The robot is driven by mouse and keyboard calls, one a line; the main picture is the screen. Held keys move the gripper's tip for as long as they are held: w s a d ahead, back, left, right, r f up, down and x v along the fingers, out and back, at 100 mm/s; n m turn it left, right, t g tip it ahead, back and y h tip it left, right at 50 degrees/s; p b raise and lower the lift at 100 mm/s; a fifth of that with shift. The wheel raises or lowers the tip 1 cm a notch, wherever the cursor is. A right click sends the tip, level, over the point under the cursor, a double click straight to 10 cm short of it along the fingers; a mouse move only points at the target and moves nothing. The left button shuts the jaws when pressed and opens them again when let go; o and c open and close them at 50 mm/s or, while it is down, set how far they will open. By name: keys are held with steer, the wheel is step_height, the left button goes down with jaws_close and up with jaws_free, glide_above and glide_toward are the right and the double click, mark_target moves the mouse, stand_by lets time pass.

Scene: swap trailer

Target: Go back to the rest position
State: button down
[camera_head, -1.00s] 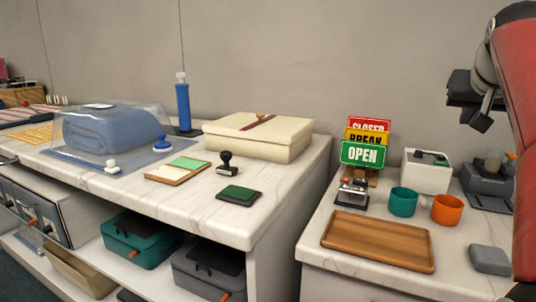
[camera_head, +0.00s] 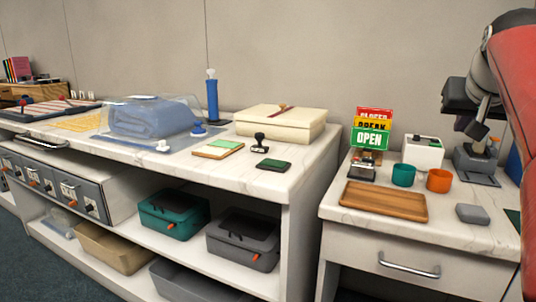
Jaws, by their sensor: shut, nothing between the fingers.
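My gripper (camera_head: 477,131) shows at the upper right, at the end of my red and grey arm. Its dark fingers are together with nothing held. It hangs in the air, in the picture just above the grey machine (camera_head: 473,160) on the right counter. I cannot tell the exact gap between them.
The right counter (camera_head: 340,208) bears a wooden tray (camera_head: 385,201), teal cup (camera_head: 403,175), orange cup (camera_head: 439,181), sign stand (camera_head: 371,138) and white box (camera_head: 423,152). The left counter (camera_head: 230,178) bears a cream box (camera_head: 281,125), stamp (camera_head: 260,142) and blue bottle (camera_head: 212,97). Floor (camera_head: 60,265) shows lower left.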

steer(key=s+a+f+n+g+y, duration=0.1)
steer(key=s+a+f, duration=0.6)
steer(key=f, duration=0.3)
steer(key=s+a+f+n+g+y, duration=0.1)
steer(key=s+a+f+n, duration=0.1)
steer(key=s+a+f, duration=0.5)
steer(key=s+a+f+n+g+y, duration=0.1)
steer(key=s+a+f, duration=0.6)
steer(key=f, duration=0.7)
steer(key=shift+s+a+f+n+y, duration=0.15)
steer(key=shift+a+n+y, duration=0.25)
steer(key=shift+y, duration=0.1)
